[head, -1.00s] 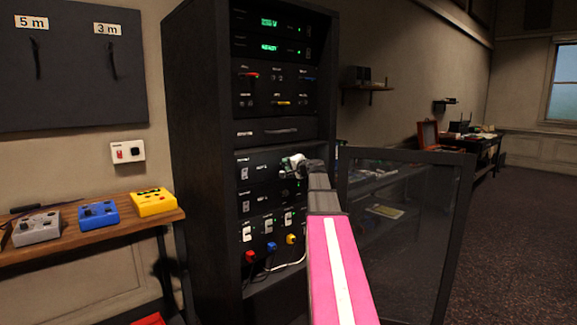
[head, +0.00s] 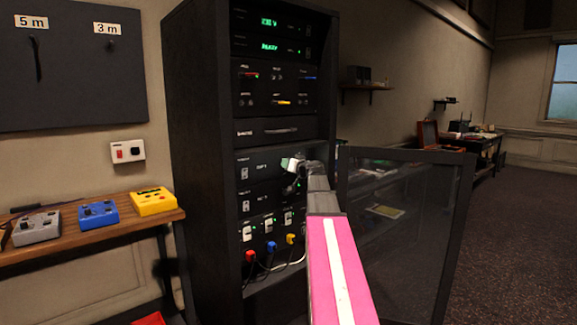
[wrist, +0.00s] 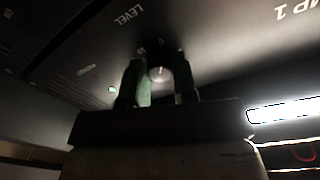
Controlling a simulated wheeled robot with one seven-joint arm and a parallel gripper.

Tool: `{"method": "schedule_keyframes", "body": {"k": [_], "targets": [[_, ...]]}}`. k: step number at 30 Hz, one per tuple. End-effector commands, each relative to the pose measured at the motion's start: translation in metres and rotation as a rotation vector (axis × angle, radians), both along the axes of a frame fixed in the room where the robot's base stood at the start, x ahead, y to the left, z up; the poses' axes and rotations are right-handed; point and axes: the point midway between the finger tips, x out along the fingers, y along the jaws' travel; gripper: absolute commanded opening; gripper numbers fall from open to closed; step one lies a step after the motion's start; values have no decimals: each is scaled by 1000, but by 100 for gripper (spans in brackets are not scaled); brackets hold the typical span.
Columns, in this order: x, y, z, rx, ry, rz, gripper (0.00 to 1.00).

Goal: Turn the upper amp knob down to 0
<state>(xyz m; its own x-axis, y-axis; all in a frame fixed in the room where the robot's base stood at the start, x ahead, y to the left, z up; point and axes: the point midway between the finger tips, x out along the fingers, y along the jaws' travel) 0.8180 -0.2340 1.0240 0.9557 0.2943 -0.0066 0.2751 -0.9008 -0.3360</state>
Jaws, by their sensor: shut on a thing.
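The upper amp (head: 262,170) is a dark panel with a white switch at its left, in the rack's lower half. In the wrist view its face carries the words LEVEL and AMP 1, upside down or tilted. The upper amp knob (wrist: 160,73) is a small round knob with a pale mark. My gripper (wrist: 159,78) has one finger on each side of the knob and is shut on it. In the head view my gripper (head: 294,165) is at the right part of the panel and hides the knob. The knob's exact setting cannot be read.
The lower amp (head: 260,197) sits just below, above several switches and red, blue and yellow plugs (head: 271,247). The open rack door (head: 420,235) stands right of my arm. A wooden shelf (head: 130,225) with coloured boxes is at the left.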

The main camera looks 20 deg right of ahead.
Motion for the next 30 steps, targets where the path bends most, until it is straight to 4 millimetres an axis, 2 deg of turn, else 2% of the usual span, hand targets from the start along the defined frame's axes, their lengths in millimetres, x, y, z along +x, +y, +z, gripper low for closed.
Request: {"method": "schedule_keyframes", "body": {"k": [9, 26, 27, 29, 30], "targets": [[-1, 0, -2, -128, -42, 1, 3], [-1, 0, -2, -156, -53, 2, 3], [-1, 0, -2, -155, -53, 2, 33], [-1, 0, -2, -155, -53, 2, 52], [-1, 0, -2, -155, -53, 1, 52]]}}
